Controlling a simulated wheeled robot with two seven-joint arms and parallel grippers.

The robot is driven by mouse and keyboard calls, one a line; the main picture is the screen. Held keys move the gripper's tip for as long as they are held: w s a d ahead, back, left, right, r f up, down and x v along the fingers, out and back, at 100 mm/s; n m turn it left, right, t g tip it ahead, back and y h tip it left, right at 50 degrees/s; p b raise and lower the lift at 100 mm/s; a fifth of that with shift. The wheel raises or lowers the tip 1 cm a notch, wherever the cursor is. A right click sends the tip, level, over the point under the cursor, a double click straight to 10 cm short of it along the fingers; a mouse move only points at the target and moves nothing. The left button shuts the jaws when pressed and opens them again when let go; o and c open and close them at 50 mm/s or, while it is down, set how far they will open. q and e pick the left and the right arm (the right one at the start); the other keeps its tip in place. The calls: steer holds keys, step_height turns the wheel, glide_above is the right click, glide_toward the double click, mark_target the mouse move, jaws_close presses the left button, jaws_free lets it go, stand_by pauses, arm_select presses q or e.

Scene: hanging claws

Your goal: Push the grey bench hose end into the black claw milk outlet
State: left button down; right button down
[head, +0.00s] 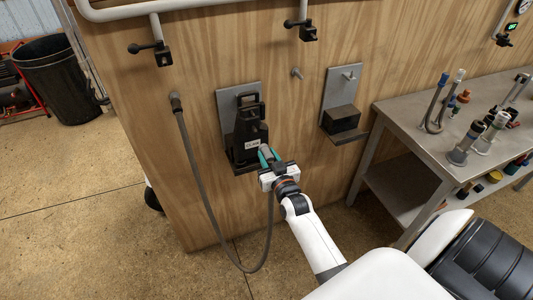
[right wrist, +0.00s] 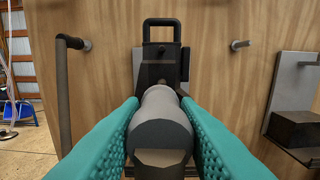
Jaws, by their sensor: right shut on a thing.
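The black claw (head: 244,122) hangs upright on a grey wall plate, with a small white label low on its front. It also shows in the right wrist view (right wrist: 161,55), straight ahead with its loop handle on top. My right gripper (head: 267,156) has teal fingers shut on the grey hose end (right wrist: 163,108), close in front of the claw's lower right part. The hose end points at the claw and overlaps it in the picture. The claw's milk outlet is hidden behind it, so I cannot tell whether they touch. My left gripper is out of view.
The grey hose (head: 196,178) runs from a wall fitting, hangs in a low loop and rises to my right gripper. A second plate (head: 340,90) with a black block is to the right. A metal bench (head: 405,115) with hoses and fittings stands at the right.

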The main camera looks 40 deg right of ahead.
mark_target(264, 149)
steer(key=shift+d, duration=0.2)
steer(key=shift+w+d+f, duration=0.1)
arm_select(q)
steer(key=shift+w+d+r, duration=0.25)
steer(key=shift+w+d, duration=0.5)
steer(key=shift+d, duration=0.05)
arm_select(e)
steer(key=shift+w, duration=0.6)
steer(key=b+x, duration=0.1)
steer(key=x, duration=0.1)
steer(key=shift+w+d+f, duration=0.1)
steer(key=shift+w, duration=0.2)
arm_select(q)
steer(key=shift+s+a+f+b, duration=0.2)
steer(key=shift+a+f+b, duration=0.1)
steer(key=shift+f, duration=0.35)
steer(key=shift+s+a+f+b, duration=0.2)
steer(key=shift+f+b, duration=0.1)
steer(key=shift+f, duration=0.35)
arm_select(e)
steer(key=shift+x, duration=0.9)
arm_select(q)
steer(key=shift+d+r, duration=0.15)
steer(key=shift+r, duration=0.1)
arm_select(e)
steer(key=shift+r, duration=0.2)
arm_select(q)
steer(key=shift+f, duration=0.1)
arm_select(e)
steer(key=shift+w, duration=0.2)
